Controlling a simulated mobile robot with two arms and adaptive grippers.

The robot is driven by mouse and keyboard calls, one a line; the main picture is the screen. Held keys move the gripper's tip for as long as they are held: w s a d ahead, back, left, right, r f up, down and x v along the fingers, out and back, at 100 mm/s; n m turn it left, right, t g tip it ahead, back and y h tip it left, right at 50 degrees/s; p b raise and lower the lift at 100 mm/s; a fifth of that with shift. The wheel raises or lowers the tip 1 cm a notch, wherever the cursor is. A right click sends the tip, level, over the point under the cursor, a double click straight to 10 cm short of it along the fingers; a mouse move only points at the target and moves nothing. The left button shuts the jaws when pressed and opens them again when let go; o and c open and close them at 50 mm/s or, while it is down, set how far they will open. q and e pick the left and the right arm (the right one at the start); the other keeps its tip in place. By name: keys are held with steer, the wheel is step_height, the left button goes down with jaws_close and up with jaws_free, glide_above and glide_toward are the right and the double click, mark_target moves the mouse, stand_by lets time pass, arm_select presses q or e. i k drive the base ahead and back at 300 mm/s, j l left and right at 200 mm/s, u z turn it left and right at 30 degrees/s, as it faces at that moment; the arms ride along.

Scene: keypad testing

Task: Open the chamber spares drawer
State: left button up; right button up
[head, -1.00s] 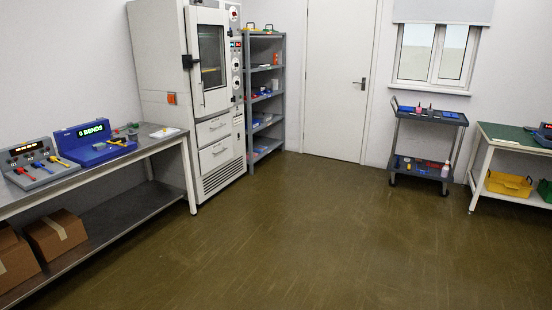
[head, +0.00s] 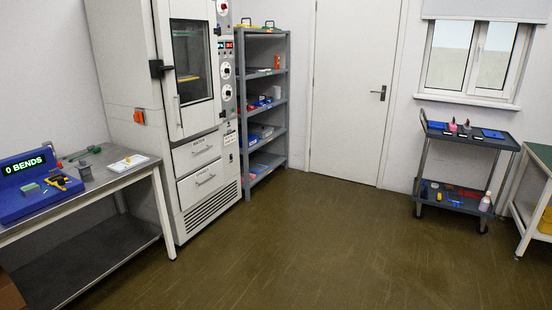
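The tall white test chamber (head: 130,70) stands at the left, with a window in its closed upper door. Two drawers sit below the door, both flush and shut. The upper drawer (head: 196,150) and the lower drawer (head: 207,181) each have a bar handle and a small dark label. The lower label seems to read "SPARES", but it is too small to be sure. A vented grille (head: 212,213) is below them. Neither of my grippers shows in the head view.
A workbench (head: 100,192) with a blue bend tester (head: 35,188) stands left of the chamber. A grey shelf (head: 287,110) is right of it. A cart (head: 467,138) stands under the window. The floor (head: 310,250) in front is clear.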

mark_target(195, 187)
steer(key=i, duration=0.95)
steer(key=i+u, duration=0.1)
steer(key=i, duration=0.85)
steer(key=i+l, duration=0.15)
steer(key=i, duration=0.8)
steer(key=i+l, duration=0.1)
steer(key=i, duration=0.85)
steer(key=u, duration=0.05)
